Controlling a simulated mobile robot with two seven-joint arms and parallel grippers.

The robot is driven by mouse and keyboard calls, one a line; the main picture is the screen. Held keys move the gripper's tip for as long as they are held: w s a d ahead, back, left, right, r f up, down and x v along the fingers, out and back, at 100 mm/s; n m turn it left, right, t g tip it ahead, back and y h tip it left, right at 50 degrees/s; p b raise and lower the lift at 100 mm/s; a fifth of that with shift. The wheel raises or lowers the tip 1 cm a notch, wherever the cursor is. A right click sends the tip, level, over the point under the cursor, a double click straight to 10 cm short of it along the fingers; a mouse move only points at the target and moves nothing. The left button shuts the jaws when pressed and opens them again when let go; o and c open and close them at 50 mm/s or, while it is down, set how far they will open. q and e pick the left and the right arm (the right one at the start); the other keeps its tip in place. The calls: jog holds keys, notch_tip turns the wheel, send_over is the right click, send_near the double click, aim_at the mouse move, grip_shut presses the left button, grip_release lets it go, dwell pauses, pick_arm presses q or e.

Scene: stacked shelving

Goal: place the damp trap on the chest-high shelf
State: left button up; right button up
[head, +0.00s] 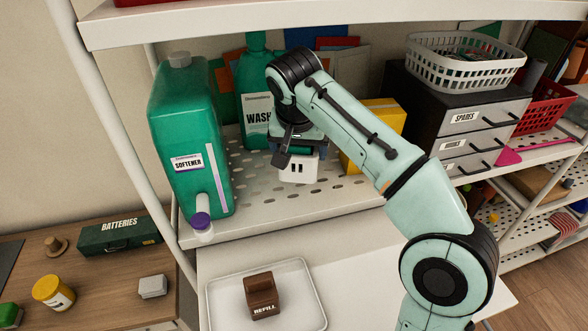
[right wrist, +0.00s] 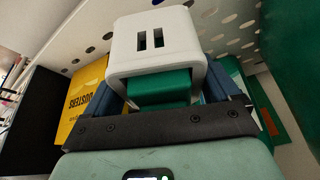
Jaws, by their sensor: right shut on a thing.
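The damp trap (head: 298,169) is a small white box with two dark slots and a green part. My right gripper (head: 296,149) is shut on its green part, fingers pointing down, at the perforated white shelf (head: 262,205). I cannot tell whether its base touches the shelf. In the right wrist view the white box (right wrist: 155,45) lies beyond the gripper (right wrist: 165,88), with the green part between the blue fingers. My left gripper is not in view.
A wash bottle (head: 252,75) is behind, a yellow box (head: 378,115) right. Another shelf (head: 200,22) hangs above. Below, a tray (head: 222,318) holds a brown refill box (head: 262,294).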

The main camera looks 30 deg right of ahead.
aim_at(295, 173)
jog(key=shift+w+a, duration=0.25)
jog(key=shift+a, duration=0.1)
notch_tip(295, 173, down, 2)
jog(key=shift+w+f+b, duration=0.1)
jog(key=shift+b, duration=0.25)
jog(key=shift+s+d+f, duration=0.1)
jog(key=shift+s+f, duration=0.25)
jog(key=shift+f, duration=0.25)
jog(key=f, duration=0.2)
jog(key=f+b, duration=0.1)
jog(key=shift+w+f, duration=0.25)
jog(key=shift+w, duration=0.05)
jog(key=shift+s+a, duration=0.15)
jog(key=shift+a, duration=0.05)
jog(key=shift+w+f, duration=0.1)
jog(key=shift+w, duration=0.1)
jog(key=shift+f, duration=0.2)
jog(key=o, duration=0.8)
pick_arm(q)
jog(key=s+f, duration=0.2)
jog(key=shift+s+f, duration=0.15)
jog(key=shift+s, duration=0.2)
pick_arm(e)
jog(key=shift+s+r, duration=0.1)
jog(key=shift+r, duration=0.05)
